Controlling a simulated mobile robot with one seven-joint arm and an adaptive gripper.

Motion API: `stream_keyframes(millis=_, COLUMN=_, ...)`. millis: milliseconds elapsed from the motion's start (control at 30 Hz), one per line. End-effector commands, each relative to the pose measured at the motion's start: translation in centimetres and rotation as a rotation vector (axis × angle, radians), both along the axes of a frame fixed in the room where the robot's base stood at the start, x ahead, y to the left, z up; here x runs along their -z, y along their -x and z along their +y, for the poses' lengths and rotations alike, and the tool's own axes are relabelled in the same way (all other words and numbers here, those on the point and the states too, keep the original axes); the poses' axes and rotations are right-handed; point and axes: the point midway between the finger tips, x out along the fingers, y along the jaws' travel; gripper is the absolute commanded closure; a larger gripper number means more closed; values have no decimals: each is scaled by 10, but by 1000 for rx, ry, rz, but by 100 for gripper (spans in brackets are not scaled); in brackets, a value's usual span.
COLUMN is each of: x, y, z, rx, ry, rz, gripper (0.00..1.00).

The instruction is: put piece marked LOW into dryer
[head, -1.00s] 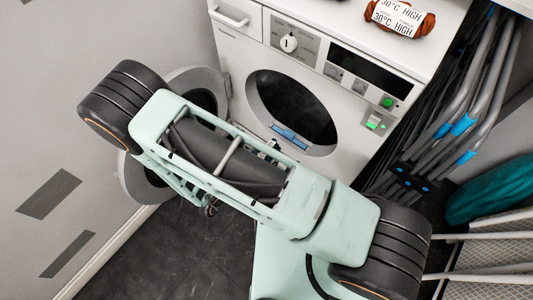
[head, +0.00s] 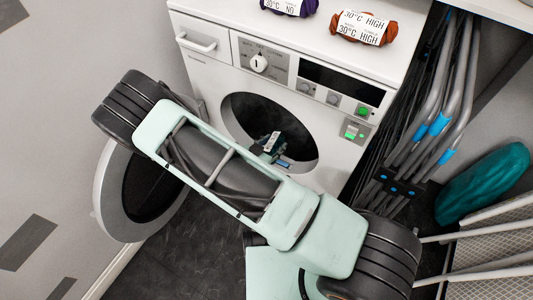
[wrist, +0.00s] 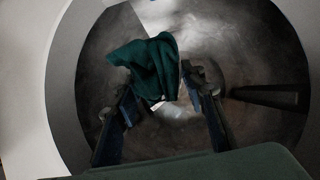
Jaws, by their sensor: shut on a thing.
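A dark green cloth piece (wrist: 148,66) is held between the fingers of my gripper (wrist: 160,88), which is shut on it. In the wrist view the piece is in front of the dryer's round drum, with the rim around it. In the head view a white tag (head: 271,141) shows at my gripper within the dryer's opening; its print is too small to read. The dryer (head: 215,75) is white, and its round door (head: 108,200) stands open at the left. My arm hides part of the opening and door.
A purple roll tagged "30°C NO" (head: 290,8) and an orange roll tagged "30°C HIGH" (head: 363,28) lie on the dryer's top. Folded grey tubular frames (head: 455,85) and a teal bundle (head: 484,184) stand at the right. The wall is close at the left.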

Motion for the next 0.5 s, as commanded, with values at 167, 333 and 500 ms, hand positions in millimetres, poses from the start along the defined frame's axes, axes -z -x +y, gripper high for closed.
stream_keyframes(millis=167, x=7, y=-23, z=-16, rx=4, ry=0, rz=-2, gripper=89)
stream_keyframes(millis=333, x=11, y=-44, z=-30, rx=3, ry=0, rz=-2, gripper=89)
stream_keyframes(millis=500, x=15, y=-65, z=-44, rx=4, ry=0, rz=-1, gripper=89)
